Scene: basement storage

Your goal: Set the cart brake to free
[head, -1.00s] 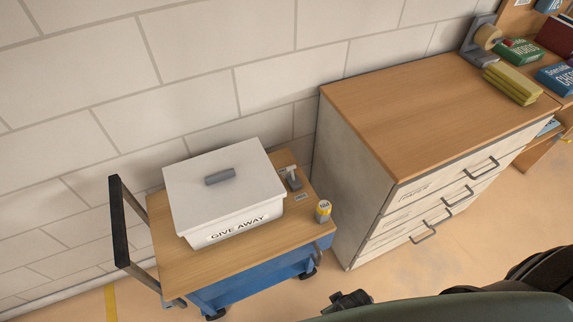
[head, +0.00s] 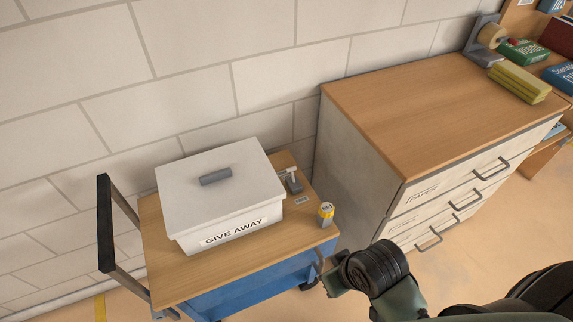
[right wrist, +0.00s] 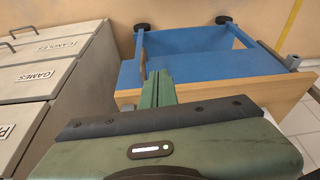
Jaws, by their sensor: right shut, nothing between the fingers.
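The cart has a wooden top (head: 165,265) and a blue body (head: 245,285); it also shows in the right wrist view (right wrist: 205,62). A small grey lever with a pale handle (head: 293,181) stands on the top's back right part, with a small label plate (head: 302,200) in front. The label is too small to read, and I cannot tell the lever's setting. My right gripper (head: 328,284) is at the cart's right end, below the top's edge. In the right wrist view its green fingers (right wrist: 157,88) are together and empty, in front of the cart. My left gripper is out of view.
A white lidded "GIVE AWAY" box (head: 220,195) covers much of the cart top. A small yellow-and-grey container (head: 326,214) stands at the right edge. A push handle (head: 105,222) rises at left. A drawer cabinet (head: 375,190) stands close on the right.

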